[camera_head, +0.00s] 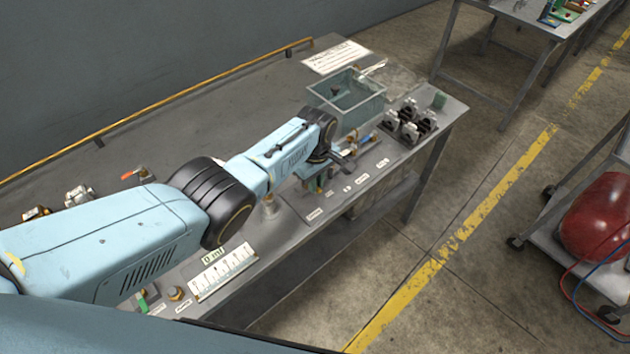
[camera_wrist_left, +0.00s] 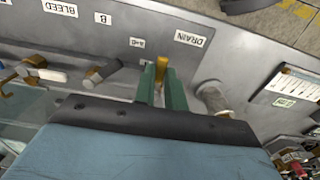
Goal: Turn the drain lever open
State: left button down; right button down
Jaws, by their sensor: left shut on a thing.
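My left gripper (camera_head: 322,178) reaches over the front part of the grey bench in the head view. In the left wrist view its two green fingers (camera_wrist_left: 161,90) stand close together, shut on the drain lever (camera_wrist_left: 161,68), a brass-yellow piece whose end shows between them. The DRAIN label (camera_wrist_left: 189,39) is on the panel just right of the lever. The lever's base is hidden by the fingers, and in the head view the gripper and wrist cover the lever. My right gripper is in neither view.
A clear tank (camera_head: 346,100) stands on the bench (camera_head: 270,85) behind the gripper, with black-and-grey fittings (camera_head: 410,123) to its right. In the left wrist view, other valve handles (camera_wrist_left: 103,71) sit left of the lever and a grey cylindrical post (camera_wrist_left: 213,99) to its right.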

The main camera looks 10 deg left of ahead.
pick_arm(q)
jog(key=shift+w, duration=0.1)
jog(key=c, duration=1.5)
grip_release()
jog(key=shift+o, duration=0.2)
notch_tip(320, 180, up, 6)
jog(key=p, duration=0.2)
jog(key=shift+p, duration=0.4)
notch_tip(320, 180, up, 7)
jog(key=shift+r+p, duration=0.2)
jog(key=shift+p, duration=0.1)
